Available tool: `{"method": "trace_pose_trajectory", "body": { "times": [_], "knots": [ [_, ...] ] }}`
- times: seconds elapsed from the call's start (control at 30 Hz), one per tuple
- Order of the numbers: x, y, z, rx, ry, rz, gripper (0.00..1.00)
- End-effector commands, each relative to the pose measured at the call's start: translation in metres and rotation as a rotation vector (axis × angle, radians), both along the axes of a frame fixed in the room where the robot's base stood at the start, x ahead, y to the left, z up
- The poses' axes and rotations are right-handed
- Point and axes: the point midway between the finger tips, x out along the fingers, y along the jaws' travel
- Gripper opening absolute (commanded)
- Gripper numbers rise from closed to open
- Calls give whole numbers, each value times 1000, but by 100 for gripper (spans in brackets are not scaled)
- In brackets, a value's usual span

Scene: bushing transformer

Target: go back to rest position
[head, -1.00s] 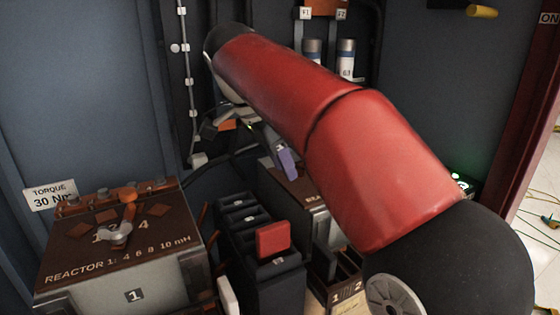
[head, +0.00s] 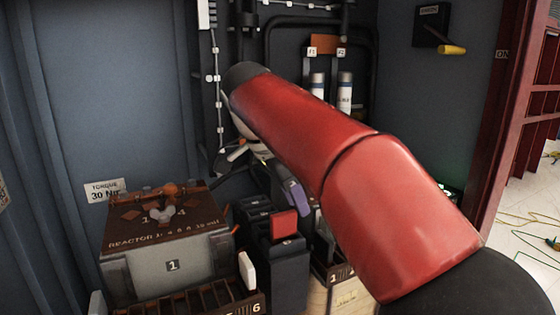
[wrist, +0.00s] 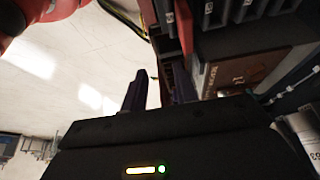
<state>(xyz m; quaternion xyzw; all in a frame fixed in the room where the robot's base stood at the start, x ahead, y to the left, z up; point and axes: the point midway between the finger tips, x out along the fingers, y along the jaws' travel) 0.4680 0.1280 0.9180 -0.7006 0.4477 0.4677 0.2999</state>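My gripper (wrist: 158,82) shows two dark purple fingers with a visible gap and nothing between them in the wrist view. In the head view, my red arm reaches from the lower right toward the back wall, and a purple part of the gripper (head: 294,194) shows below its far end. The gripper hangs above and near the dark block with the red piece.
The reactor box (head: 165,245) stands at left, below the torque sign (head: 105,190). A dark block with a red piece (head: 284,225) is beside it. Two fuses (head: 344,92) are on the back wall. A yellow-handled switch (head: 452,49) is at upper right. Open floor (head: 530,245) with cables lies right.

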Motion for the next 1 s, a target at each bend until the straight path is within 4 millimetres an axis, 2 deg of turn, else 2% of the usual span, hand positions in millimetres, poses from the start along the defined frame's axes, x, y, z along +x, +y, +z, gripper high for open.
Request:
{"method": "trace_pose_trajectory", "body": {
  "times": [0.37, 0.67, 0.83, 1.0],
  "knots": [
    [-17, -25, -9, 20, 26, 151, 29],
    [-52, -60, -33, 46, 49, 398, 29],
    [-91, -89, -65, 57, 38, 616, 29],
    [-144, -115, -120, 35, -14, 884, 29]
  ]
}}
